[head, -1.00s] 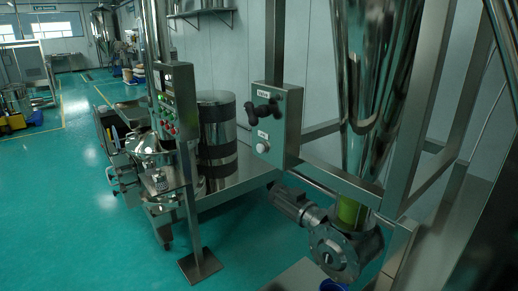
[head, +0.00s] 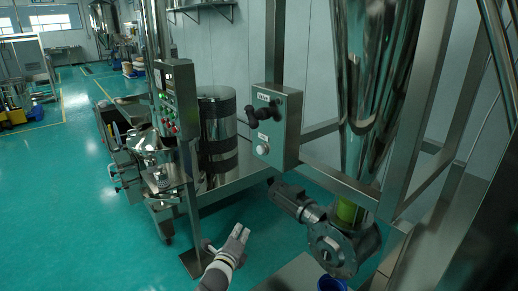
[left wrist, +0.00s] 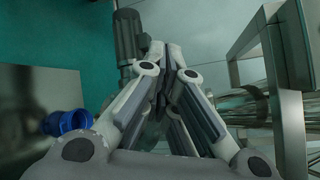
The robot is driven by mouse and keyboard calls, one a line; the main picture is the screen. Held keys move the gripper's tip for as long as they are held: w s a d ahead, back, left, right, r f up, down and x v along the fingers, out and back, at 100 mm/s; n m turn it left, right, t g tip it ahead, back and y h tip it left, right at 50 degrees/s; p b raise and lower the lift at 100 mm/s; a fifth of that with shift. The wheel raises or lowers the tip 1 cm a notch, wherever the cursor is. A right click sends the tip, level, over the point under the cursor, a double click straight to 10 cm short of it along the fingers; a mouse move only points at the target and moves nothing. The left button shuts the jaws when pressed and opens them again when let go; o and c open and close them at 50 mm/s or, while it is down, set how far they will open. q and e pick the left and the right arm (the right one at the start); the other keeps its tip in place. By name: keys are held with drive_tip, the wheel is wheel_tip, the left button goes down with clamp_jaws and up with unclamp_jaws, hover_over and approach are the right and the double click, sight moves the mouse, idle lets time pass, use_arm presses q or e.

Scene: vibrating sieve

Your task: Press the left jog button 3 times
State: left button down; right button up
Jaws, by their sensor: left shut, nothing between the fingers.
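My left gripper (head: 241,232) has its arm coming in from the bottom edge of the head view. Its fingers are shut with nothing between them and point up and away. It is below and to the left of a grey control box (head: 285,120), clearly apart from it. The box carries a black knob (head: 262,112) and, below it, a round pale button (head: 262,149), each with a small label that I cannot read. A second panel (head: 178,95) with several red and green buttons stands further left. In the left wrist view the closed fingers (left wrist: 165,47) fill the middle. My right gripper is not in view.
A steel hopper (head: 375,90) with a valve and motor (head: 295,200) below stands right, inside a steel frame (head: 440,95). A blue container (head: 331,284) is under it and in the left wrist view (left wrist: 68,122). The green floor on the left is open.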

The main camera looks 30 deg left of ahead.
sight(260, 150)
use_arm(q)
drive_tip(key=a+r+m+t+y, duration=0.1)
drive_tip(key=a+r+m+t, duration=0.1)
drive_tip(key=r, duration=1)
drive_tip(key=a+r+m+t+y+p, duration=0.1)
drive_tip(key=a+r+m+t+y, duration=0.1)
drive_tip(key=r, duration=1.1)
drive_tip(key=shift+a+r+m, duration=0.2)
drive_tip(key=shift+a+m, duration=0.35)
drive_tip(key=shift+m, duration=0.25)
drive_tip(key=shift+w, duration=0.25)
drive_tip(key=w+d+b, duration=0.3)
drive_tip(key=w+b, duration=0.1)
drive_tip(key=w, duration=0.4)
drive_tip(key=shift+d, duration=0.2)
drive_tip(key=shift+f+b, duration=0.1)
drive_tip(key=shift+b, duration=0.25)
